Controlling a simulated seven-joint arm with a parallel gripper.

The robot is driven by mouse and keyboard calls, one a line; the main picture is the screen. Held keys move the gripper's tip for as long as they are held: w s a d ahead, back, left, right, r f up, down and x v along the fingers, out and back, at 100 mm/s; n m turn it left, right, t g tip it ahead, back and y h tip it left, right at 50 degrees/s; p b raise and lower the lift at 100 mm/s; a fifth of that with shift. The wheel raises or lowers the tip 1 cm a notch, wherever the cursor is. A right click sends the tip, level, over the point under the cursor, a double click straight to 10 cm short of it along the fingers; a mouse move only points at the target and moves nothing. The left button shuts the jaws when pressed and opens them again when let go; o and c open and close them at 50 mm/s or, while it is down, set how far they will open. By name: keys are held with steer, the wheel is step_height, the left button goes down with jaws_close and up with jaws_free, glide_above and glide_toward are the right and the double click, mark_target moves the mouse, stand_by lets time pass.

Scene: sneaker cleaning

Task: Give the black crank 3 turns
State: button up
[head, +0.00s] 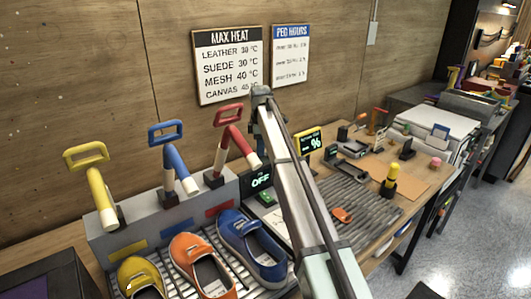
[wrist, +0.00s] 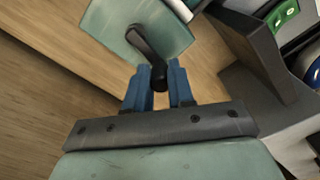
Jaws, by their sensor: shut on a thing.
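The black crank (wrist: 146,46) shows in the wrist view, at top centre, in front of a pale green plate (wrist: 110,25). Its arm slants down to a dark knob at its lower end. My gripper (wrist: 160,84) has two blue fingers shut on that knob, one on each side. In the head view my arm stretches up and back toward the wall, and I cannot make out the crank or the fingertips there.
Left of my arm stand yellow (head: 97,190), blue (head: 177,160) and red (head: 232,145) levers on a grey box. Yellow, orange (head: 200,266) and blue (head: 250,245) shoes lie before them. An "OFF" display (head: 260,181) sits close beside my arm. Small tools lie on the bench at right.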

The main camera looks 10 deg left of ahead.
steer(key=shift+w+a, duration=0.45)
steer(key=shift+w, duration=0.1)
steer(key=shift+w+a, duration=0.25)
steer(key=shift+w, duration=0.4)
steer(key=shift+w+d, duration=0.3)
steer(key=shift+w, duration=0.5)
